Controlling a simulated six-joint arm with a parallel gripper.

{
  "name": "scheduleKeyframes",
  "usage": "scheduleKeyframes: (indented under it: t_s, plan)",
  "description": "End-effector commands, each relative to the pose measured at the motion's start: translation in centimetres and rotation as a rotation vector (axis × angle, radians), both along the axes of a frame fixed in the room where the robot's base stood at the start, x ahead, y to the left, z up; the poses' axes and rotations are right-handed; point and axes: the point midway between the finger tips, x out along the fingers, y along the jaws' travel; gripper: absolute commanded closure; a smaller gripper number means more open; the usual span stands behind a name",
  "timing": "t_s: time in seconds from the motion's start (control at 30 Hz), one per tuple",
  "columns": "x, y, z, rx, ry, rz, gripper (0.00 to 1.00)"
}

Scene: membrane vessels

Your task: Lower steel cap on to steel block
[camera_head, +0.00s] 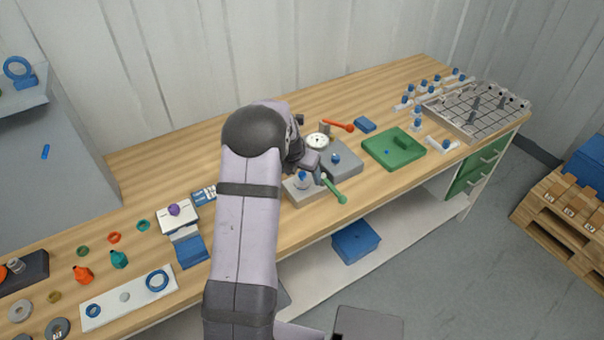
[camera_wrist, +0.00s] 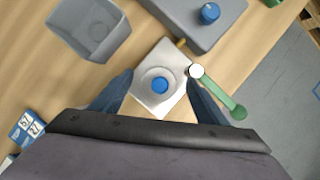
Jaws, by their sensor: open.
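The steel block (camera_wrist: 150,58) is a pale, square block in the middle of the wrist view; it also shows in the head view (camera_head: 296,196), partly behind my arm. The round steel cap (camera_wrist: 146,83) with a blue knob (camera_wrist: 160,86) is at the middle of the block and looks seated on it, though a small gap cannot be ruled out. My gripper (camera_wrist: 160,74) is open, its dark fingers to the left and right of the cap and apart from the knob. In the head view my arm hides much of the gripper.
A green-handled lever (camera_wrist: 222,95) sticks out from the block's right side, close to the right finger. A grey open box (camera_wrist: 98,45) stands at upper left. A grey block (camera_head: 350,163) with a blue knob lies behind. A green plate (camera_head: 378,152) lies farther right.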

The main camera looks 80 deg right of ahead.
Motion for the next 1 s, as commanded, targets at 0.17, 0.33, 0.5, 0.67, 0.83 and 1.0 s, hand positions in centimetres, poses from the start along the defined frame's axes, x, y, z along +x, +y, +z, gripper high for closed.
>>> scheduleKeyframes:
  t_s: [0.17,0.33,0.5,0.67,0.83,1.0]
  plan:
    - [0.1,0.3,1.3,-0.006,-0.001,0.001,0.32]
    - [0.4,1.1,3.2,-0.007,-0.001,0.002,0.32]
    - [0.5,2.0,5.1,-0.006,0.0,0.002,0.32]
    - [0.6,2.5,6.3,-0.004,-0.001,0.001,0.32]
    - [0.7,2.6,6.7,-0.003,-0.001,0.002,0.32]
    - [0.6,2.6,6.7,-0.003,0.0,0.001,0.32]
